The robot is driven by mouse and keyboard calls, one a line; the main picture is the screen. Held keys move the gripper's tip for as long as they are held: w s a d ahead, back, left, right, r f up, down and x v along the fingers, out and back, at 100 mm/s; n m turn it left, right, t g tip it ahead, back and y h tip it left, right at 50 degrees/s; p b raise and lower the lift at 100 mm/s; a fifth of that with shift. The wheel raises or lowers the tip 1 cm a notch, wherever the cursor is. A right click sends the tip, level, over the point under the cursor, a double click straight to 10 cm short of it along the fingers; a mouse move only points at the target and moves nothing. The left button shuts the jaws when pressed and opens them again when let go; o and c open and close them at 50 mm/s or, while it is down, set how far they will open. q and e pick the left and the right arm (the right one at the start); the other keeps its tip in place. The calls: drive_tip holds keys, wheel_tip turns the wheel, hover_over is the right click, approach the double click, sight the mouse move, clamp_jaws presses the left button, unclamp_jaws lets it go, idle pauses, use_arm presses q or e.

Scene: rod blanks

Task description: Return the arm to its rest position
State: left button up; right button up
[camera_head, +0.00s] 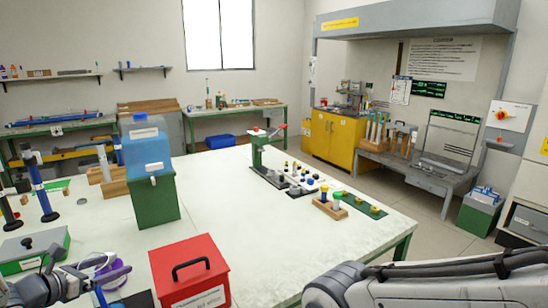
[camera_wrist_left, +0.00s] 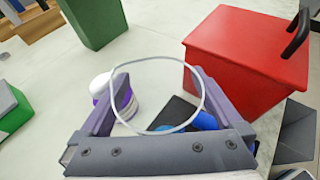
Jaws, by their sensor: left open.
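My left gripper (camera_head: 112,272) is low at the left in the head view, left of the red box (camera_head: 190,273). In the left wrist view its two grey-purple fingers (camera_wrist_left: 158,82) stand apart. A thin pale ring (camera_wrist_left: 160,131) shows across the gap; I cannot tell whether it touches the fingers. A white-capped bottle with a purple band (camera_wrist_left: 126,102) is beside the left finger, partly hidden by it. My right arm lies across the lower right of the head view; its gripper is outside the picture.
The white table (camera_head: 240,225) carries a green container with a blue box (camera_head: 147,158), a green press (camera_head: 259,150) and small rods in a wooden block (camera_head: 329,208). The red box also shows in the wrist view (camera_wrist_left: 245,62). The table's middle is clear.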

use_arm(q)
drive_tip(key=s+f+v, duration=0.1)
drive_tip(key=f+v, duration=0.1)
drive_tip(key=v, duration=1)
drive_tip(key=r+x, duration=0.1)
drive_tip(key=x, duration=1.2)
wheel_tip(320, 180, up, 4)
drive_tip(key=shift+a+f, duration=0.15)
drive_tip(key=shift+f, duration=0.05)
drive_tip(key=shift+s+d+r, duration=0.1)
drive_tip(key=shift+d+r, duration=0.05)
drive_tip(key=shift+d, duration=0.1)
